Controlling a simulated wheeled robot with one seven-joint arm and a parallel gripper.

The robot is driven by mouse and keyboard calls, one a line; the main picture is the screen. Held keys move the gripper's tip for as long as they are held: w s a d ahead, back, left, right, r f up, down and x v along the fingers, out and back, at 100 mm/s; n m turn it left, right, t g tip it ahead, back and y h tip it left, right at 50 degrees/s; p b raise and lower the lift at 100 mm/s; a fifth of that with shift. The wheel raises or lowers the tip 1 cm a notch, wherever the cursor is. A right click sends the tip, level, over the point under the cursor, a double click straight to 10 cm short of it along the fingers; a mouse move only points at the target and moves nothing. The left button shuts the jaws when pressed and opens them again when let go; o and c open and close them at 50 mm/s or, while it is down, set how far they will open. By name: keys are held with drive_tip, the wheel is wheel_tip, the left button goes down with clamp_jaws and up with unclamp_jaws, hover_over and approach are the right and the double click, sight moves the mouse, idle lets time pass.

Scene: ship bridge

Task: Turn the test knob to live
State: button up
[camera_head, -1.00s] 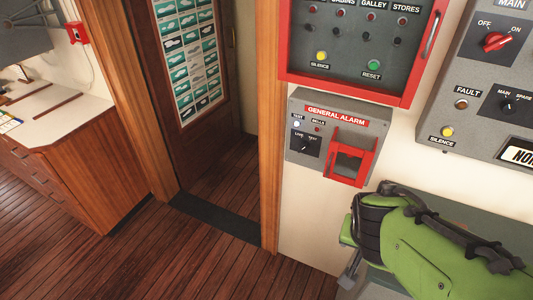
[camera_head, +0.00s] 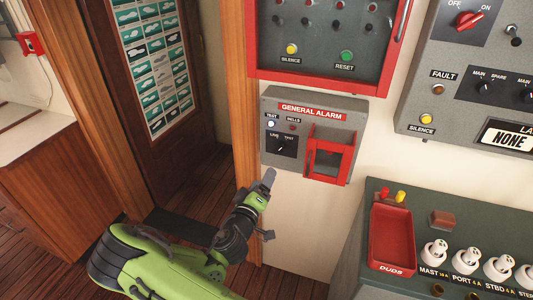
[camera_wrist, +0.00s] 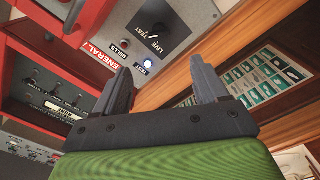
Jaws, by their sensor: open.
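The general alarm box (camera_head: 350,108) is grey and fixed to the wall. Its small dark test knob (camera_head: 281,148) sits on a black plate at the lower left, under LIVE and TEST labels. The knob's pale mark appears to lean towards TEST, but it is small. In the wrist view, the knob (camera_wrist: 158,30) is dark and lies beyond my fingertips. My gripper (camera_head: 268,207) is open and empty, below and left of the box, apart from the knob. In the wrist view, my gripper (camera_wrist: 165,82) has its two fingers wide apart. A test lamp (camera_head: 271,124) glows white above the knob.
A red hinged guard (camera_head: 347,157) projects right of the knob. A red-framed alarm panel (camera_head: 310,82) is directly above. A wooden door frame (camera_head: 240,120) stands close on the left. A console with a red tray (camera_head: 408,240) is at the lower right.

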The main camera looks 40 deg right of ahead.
sight(278, 151)
drive_tip(key=p+x, duration=0.3)
drive_tip(key=x, duration=1.1)
drive_tip(key=shift+s+d, duration=0.1)
drive_tip(key=shift+d, duration=0.1)
drive_tip(key=c, duration=1.1)
drive_tip(key=shift+o, duration=0.2)
